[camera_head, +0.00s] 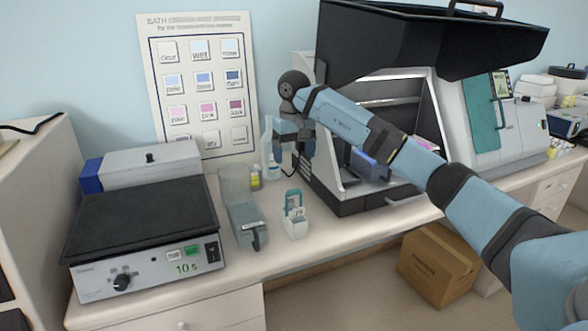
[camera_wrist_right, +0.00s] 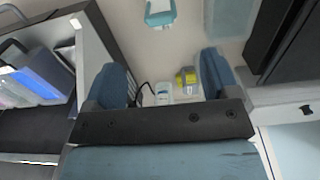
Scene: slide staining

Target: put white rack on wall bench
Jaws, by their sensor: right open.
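The white rack (camera_head: 294,226) is a small white holder with a teal handle. It stands upright on the wall bench (camera_head: 335,226), right of a clear container. It also shows at the top edge of the right wrist view (camera_wrist_right: 160,16), partly cut off. My right gripper (camera_head: 287,143) is above the bench, up and behind the rack and apart from it. In the wrist view its two blue fingers (camera_wrist_right: 162,78) are spread with nothing held between them. My left gripper is not in view.
A hotplate device (camera_head: 140,235) stands at left, beside a clear container (camera_head: 243,212) and a small yellow-labelled bottle (camera_head: 255,178). A hooded cabinet (camera_head: 350,203) stands close right of the gripper. A strip of bench front right of the rack is clear. A cardboard box (camera_head: 437,265) is on the floor.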

